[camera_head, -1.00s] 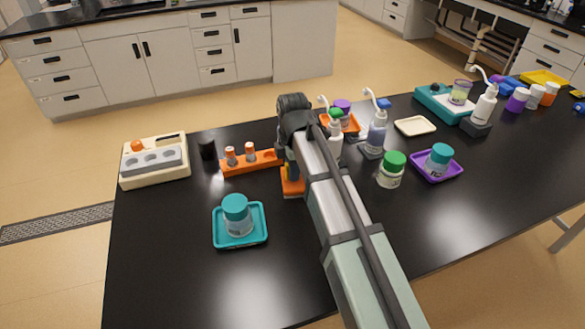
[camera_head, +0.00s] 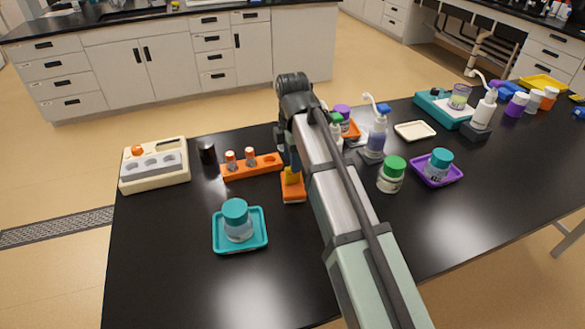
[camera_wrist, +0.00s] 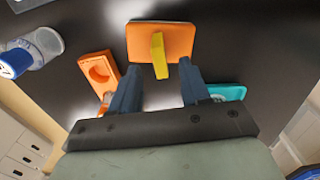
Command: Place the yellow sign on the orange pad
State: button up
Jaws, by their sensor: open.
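The yellow sign (camera_wrist: 158,55) stands on the orange pad (camera_wrist: 180,38) in the wrist view, near the middle of the pad. In the head view a bit of the yellow sign (camera_head: 291,176) shows above the orange pad (camera_head: 293,195), partly covered by my arm and fingers. My gripper (camera_wrist: 160,67) is open in the wrist view, its two dark blue fingers apart, with the sign between and beyond their tips. No finger is seen touching the sign. In the head view my gripper (camera_head: 290,160) is just above the sign, largely hidden by my arm.
An orange rack (camera_head: 237,171) with small bottles stands left of the pad. A teal tray (camera_head: 259,240) with a teal-capped jar lies front left. A green-capped jar (camera_head: 391,176) and a purple tray (camera_head: 455,173) are at right.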

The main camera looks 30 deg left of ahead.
jog(key=shift+r, duration=3)
